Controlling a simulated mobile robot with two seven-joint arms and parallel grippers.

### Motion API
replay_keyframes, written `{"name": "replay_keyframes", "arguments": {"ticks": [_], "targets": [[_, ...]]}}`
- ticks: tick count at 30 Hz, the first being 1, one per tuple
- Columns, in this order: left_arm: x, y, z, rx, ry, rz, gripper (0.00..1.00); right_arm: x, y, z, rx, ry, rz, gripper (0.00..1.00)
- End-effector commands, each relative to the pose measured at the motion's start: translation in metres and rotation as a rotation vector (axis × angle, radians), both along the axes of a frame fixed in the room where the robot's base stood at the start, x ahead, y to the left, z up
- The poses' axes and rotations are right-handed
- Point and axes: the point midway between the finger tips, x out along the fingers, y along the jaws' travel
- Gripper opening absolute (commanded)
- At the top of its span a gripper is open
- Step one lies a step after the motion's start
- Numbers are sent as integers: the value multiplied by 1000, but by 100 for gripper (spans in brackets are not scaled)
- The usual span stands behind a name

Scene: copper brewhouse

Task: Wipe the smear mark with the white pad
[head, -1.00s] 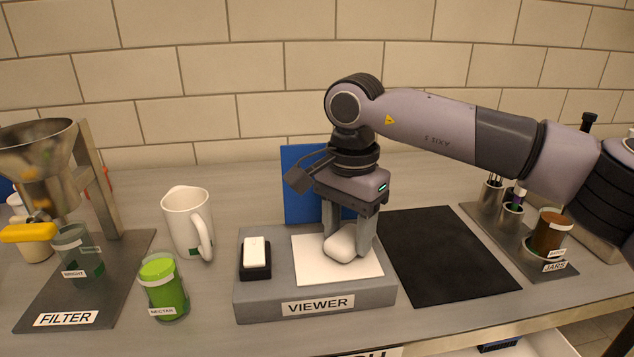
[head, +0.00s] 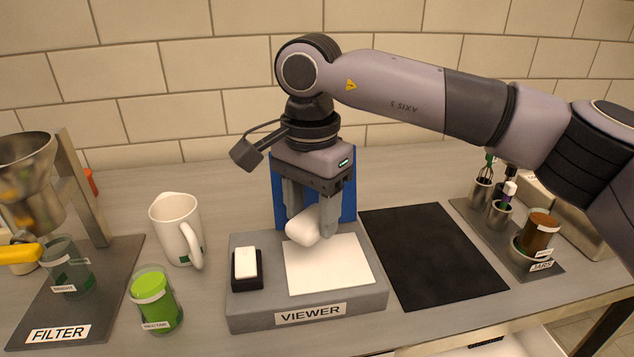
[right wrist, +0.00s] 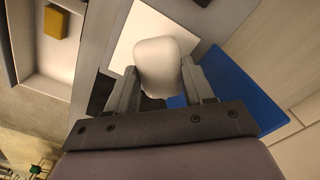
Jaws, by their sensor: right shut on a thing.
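My right gripper (head: 312,220) is shut on a rounded white pad (head: 302,229). The pad also shows between the fingers in the right wrist view (right wrist: 160,65). The pad is over the back left part of the bright white panel (head: 330,270) on the grey block labelled VIEWER (head: 258,314). It looks a little above the panel, but contact is hard to tell. I see no smear mark on the bare part of the panel; the part behind the pad is hidden. My left gripper is not in view.
A black holder (head: 247,284) with a white block sits left of the panel. A blue board (head: 347,190) stands behind the gripper. A white jug (head: 176,228) and green jar (head: 155,312) stand left, a black mat (head: 435,255) and jar rack (head: 470,215) right.

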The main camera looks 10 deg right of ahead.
Motion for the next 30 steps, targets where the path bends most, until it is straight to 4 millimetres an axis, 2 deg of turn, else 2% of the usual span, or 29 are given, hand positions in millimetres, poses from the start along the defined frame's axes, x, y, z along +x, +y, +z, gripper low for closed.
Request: {"name": "replay_keyframes", "arguments": {"ticks": [3, 8, 30], "targets": [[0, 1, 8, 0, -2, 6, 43, -3, 3, 15, 1, -2, 0, 8], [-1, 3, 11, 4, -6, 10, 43, -7, 6, 25, 1, -2, -1, 8], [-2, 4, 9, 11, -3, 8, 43, -8, 7, 25, 1, -1, -1, 8]]}}
